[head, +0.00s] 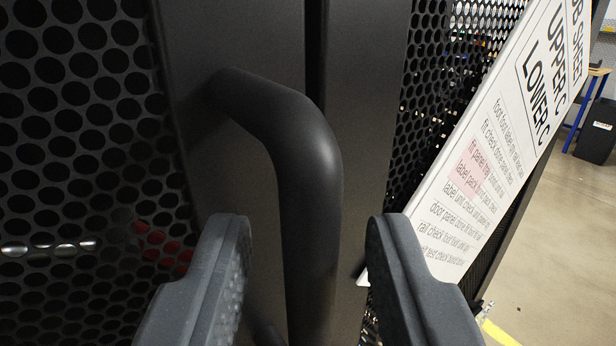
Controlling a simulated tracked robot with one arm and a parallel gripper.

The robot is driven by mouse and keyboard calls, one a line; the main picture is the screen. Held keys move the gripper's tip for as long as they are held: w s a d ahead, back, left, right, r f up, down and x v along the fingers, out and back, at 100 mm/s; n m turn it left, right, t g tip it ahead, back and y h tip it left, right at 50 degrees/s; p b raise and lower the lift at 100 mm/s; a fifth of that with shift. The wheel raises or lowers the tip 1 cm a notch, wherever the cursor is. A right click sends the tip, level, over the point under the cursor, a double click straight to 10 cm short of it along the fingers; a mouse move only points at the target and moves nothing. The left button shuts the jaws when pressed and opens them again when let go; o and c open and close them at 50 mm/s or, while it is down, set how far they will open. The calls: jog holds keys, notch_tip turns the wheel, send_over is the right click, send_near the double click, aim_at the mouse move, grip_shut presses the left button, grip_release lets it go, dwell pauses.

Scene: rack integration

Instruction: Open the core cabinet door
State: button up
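The core cabinet door is a black perforated panel (70,120) with a solid frame strip, and it looks closed against the neighbouring strip at a dark vertical seam. A thick black bent handle (318,200) stands out from the frame and runs down out of the picture. My gripper (308,235) is open in front of the door, one finger left of the handle and one right. The handle's lower part shows between the fingers. I see gaps on both sides, and I cannot tell whether either finger touches it. The handle's lower end is out of view.
A white job sheet board (490,150) with printed lines and a pink mark hangs tilted close to the right finger. Another perforated panel (430,90) lies behind it. Floor (565,240) shows at right, with a dark bin (597,130) and a blue-legged table farther back.

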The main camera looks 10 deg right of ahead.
jog(key=shift+w+d+f, duration=0.1)
jog(key=shift+w+d, duration=0.05)
jog(key=shift+w, duration=0.7)
grip_shut()
jog(key=shift+s, duration=0.1)
